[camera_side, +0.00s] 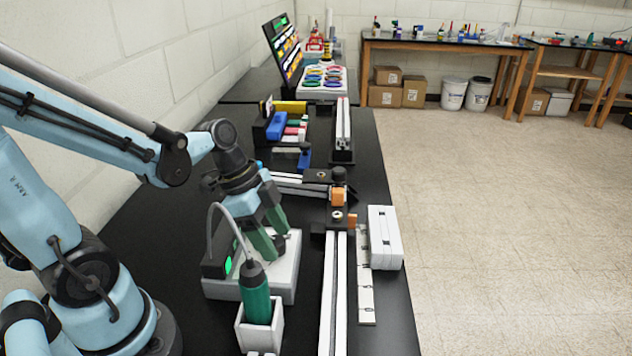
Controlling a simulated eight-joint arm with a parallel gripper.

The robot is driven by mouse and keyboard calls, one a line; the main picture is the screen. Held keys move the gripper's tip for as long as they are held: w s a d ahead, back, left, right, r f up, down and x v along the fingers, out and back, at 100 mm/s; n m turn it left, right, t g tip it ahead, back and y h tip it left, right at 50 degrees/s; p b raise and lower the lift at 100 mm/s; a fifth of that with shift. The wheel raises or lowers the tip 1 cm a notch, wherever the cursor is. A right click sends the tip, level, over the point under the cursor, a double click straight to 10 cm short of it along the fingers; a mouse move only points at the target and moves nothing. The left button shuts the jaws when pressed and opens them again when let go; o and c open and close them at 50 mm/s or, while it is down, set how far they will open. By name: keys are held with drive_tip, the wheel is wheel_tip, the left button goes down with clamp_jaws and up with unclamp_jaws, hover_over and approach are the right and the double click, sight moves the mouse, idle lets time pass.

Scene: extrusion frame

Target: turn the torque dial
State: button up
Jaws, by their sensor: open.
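A pale grey control box (284,287) stands on the black bench, with a dark panel (212,267) bearing a green lit spot at its left. A green screwdriver (257,297) stands upright in a white holder in front of the box, with a grey cable looping up behind it. My gripper (279,246) points down over the top of the box. Its two green fingers are spread apart and nothing shows between them. The torque dial cannot be made out; the fingers and screwdriver cover part of the box. I cannot tell whether the fingers touch it.
Aluminium rails (334,300) with a black and orange bracket (338,196) lie right of the box. A white block (384,237) and a marked strip (366,290) lie near the bench's right edge. Coloured parts (290,130) and a tray (324,82) stand farther back.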

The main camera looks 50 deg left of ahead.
drive_tip(key=c, duration=1)
drive_tip(key=shift+c, duration=0.2)
drive_tip(key=shift+n, duration=0.4)
drive_tip(key=n, duration=0.2)
drive_tip(key=n+t+y, duration=0.1)
drive_tip(key=shift+s+d+n, duration=0.15)
drive_tip(key=shift+n, duration=0.25)
drive_tip(key=n+y, duration=0.1)
drive_tip(key=n, duration=0.1)
drive_tip(key=n+y, duration=0.1)
drive_tip(key=n, duration=0.1)
drive_tip(key=shift+d+n+t, duration=0.15)
drive_tip(key=shift+n+t, duration=0.15)
drive_tip(key=shift+t, duration=0.1)
drive_tip(key=n+y, duration=0.2)
drive_tip(key=n, duration=0.2)
drive_tip(key=shift+d, duration=0.1)
drive_tip(key=n+y, duration=0.1)
drive_tip(key=n, duration=0.3)
drive_tip(key=shift+d+g, duration=0.1)
drive_tip(key=shift+g, duration=0.3)
drive_tip(key=shift+n, duration=0.5)
